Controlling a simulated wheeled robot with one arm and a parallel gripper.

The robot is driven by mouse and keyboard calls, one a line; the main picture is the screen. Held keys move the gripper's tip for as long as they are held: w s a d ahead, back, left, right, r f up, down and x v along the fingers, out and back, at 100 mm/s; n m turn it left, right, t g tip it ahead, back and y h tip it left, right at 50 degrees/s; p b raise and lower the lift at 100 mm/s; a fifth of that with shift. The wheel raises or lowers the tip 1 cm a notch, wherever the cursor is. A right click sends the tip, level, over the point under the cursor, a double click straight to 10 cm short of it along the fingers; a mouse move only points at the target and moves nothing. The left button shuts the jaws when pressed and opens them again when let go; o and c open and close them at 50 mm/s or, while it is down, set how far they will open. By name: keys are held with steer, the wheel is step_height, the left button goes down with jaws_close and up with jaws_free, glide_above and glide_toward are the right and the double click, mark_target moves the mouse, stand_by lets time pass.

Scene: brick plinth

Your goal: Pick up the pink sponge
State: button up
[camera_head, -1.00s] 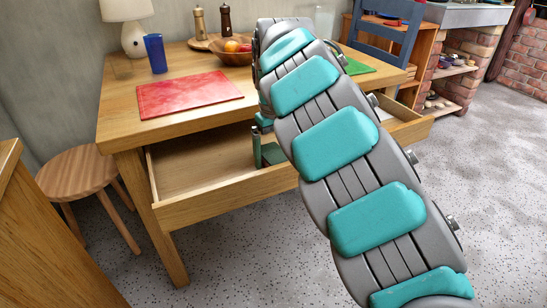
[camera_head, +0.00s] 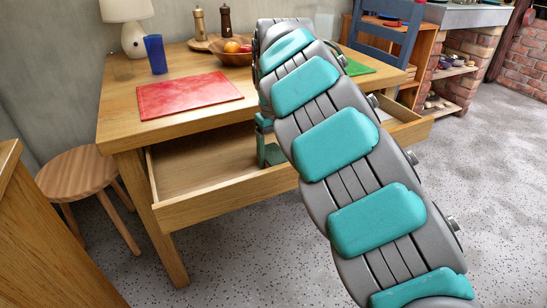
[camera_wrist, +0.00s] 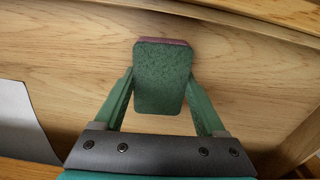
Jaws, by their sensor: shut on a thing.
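The sponge (camera_wrist: 163,80) shows in the wrist view as a dark green scouring face with a thin pink edge along its top. My gripper (camera_wrist: 161,88) has one green finger on each side of it and is shut on it. In the head view my gripper (camera_head: 266,148) reaches down into the open drawer (camera_head: 228,196) of the wooden table. The sponge cannot be made out there. Whether it touches the drawer floor is unclear.
The table (camera_head: 120,108) holds a red mat (camera_head: 188,94), a blue cup (camera_head: 155,54), a lamp (camera_head: 133,38) and a fruit bowl (camera_head: 232,58). A round stool (camera_head: 77,172) stands at the left. The drawer's left part is empty.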

mark_target(274, 153)
steer(key=shift+r+p, duration=0.35)
steer(key=shift+r, duration=4.65)
